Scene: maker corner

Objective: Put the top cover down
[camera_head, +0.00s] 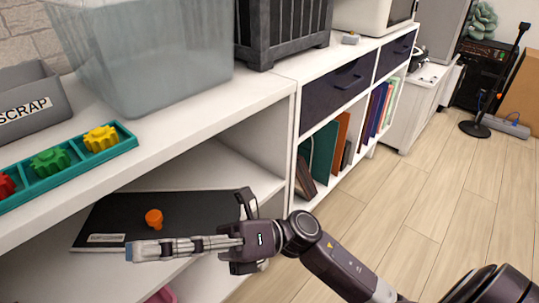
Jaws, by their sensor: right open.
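A flat black panel (186,209) with an orange knob (153,218) and a white label near its front left corner lies in the open shelf space below the counter. It looks like the top cover. My right gripper (150,249) is open, its fingers pointing left, in front of and partly over the panel's near edge. No object shows between the fingers. The knob is just beyond the fingers and appears clear of them. The arm hides part of the panel's near right side. My left gripper is not in view.
The white counter (185,123) above carries a clear bin (150,60), a grey SCRAP tray (30,105), a teal tray (128,142) with coloured gears, and a dark crate (283,30). A pink item (162,296) shows below. The wooden floor (410,205) at right is largely clear.

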